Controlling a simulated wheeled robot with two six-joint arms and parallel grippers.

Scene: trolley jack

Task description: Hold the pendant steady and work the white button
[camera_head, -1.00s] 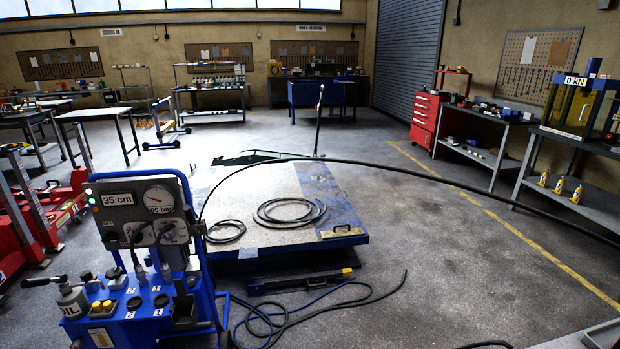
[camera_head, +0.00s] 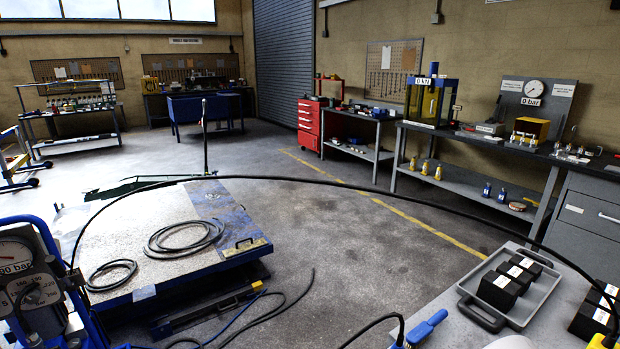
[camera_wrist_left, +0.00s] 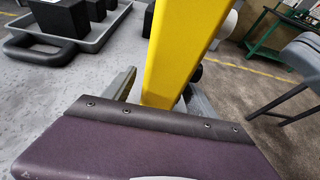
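In the left wrist view a yellow housing, which looks like the pendant (camera_wrist_left: 178,50), stands tilted between the fingers of my left gripper (camera_wrist_left: 160,95). A narrow gap seems to show at its left side, so whether the fingers clamp it is unclear. A white round button (camera_wrist_left: 228,22) sticks out at its right side, with a dark knob (camera_wrist_left: 197,72) below it. The gripper body hides the housing's lower end. In the head view only a sliver of yellow (camera_head: 597,342) shows at the lower right edge, possibly the pendant. My right gripper is not in view.
A grey tray (camera_head: 545,290) with black blocks (camera_head: 498,289) lies on the grey table, close to my left gripper. A black hose (camera_head: 330,181) arches across the view.

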